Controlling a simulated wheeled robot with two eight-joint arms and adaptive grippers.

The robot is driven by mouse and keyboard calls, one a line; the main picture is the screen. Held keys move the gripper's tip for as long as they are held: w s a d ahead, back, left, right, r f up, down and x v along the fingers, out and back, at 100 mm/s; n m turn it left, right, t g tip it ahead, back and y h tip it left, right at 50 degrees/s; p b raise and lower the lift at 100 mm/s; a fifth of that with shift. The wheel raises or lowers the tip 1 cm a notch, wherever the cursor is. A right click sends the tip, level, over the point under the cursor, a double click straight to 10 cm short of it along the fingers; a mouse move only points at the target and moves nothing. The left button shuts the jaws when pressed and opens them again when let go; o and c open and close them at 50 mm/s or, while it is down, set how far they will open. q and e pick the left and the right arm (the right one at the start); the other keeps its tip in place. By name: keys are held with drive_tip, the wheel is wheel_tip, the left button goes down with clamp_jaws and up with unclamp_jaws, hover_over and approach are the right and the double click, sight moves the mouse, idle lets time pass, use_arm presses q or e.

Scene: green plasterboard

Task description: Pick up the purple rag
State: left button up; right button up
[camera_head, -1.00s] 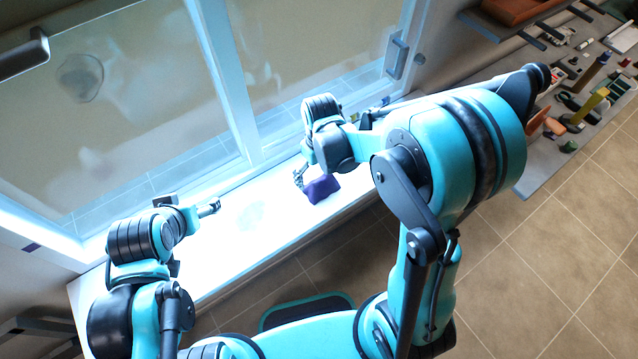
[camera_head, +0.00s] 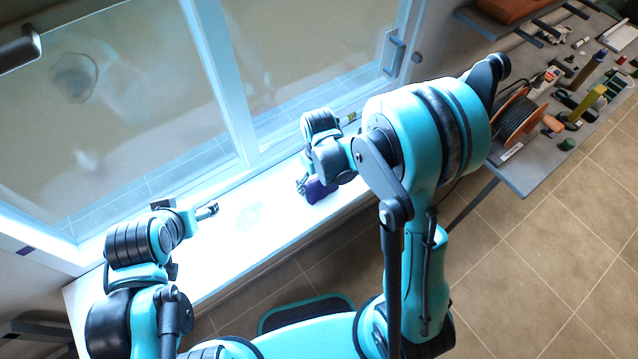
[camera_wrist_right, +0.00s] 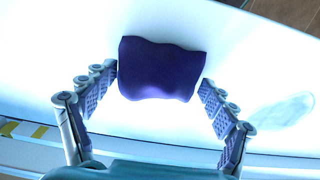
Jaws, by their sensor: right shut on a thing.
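The purple rag (camera_head: 318,190) is a small dark-purple cloth at the white sill, partly covered by my right wrist in the head view. In the right wrist view the rag (camera_wrist_right: 162,70) is between the two fingers of my right gripper (camera_wrist_right: 160,78), which is shut on it from both sides. In the head view my right gripper (camera_head: 302,186) is at the rag's left edge, mostly hidden. I cannot tell whether the rag is clear of the surface. My left gripper (camera_head: 210,210) is to the left over the sill, apart from the rag; its jaws are too small to judge.
The white sill (camera_head: 215,250) runs below a glass window (camera_head: 120,120) with a light frame. A faint round mark (camera_head: 248,217) is on the sill between the grippers. A bench (camera_head: 535,175) with a cable reel (camera_head: 515,118) and several tools is at right. Tiled floor is open at lower right.

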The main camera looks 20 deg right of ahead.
drive_tip(key=shift+f, duration=0.1)
drive_tip(key=shift+r, duration=0.3)
drive_tip(key=c, duration=0.4)
wheel_tip(320, 180, up, 4)
drive_tip(key=shift+f+p, duration=0.1)
drive_tip(key=shift+p, duration=0.45)
drive_tip(key=c, duration=0.5)
drive_tip(key=s+d+r, duration=0.2)
drive_tip(key=s, duration=0.1)
drive_tip(key=s+d+r+p, duration=0.1)
drive_tip(key=s+d+r, duration=0.1)
drive_tip(key=s, duration=0.1)
drive_tip(key=s+d+r+p, duration=0.1)
drive_tip(key=s+d+r, duration=0.1)
drive_tip(key=s+d, duration=0.1)
drive_tip(key=shift+s+r, duration=0.2)
drive_tip(key=shift+r, duration=0.1)
drive_tip(key=shift+a, duration=0.1)
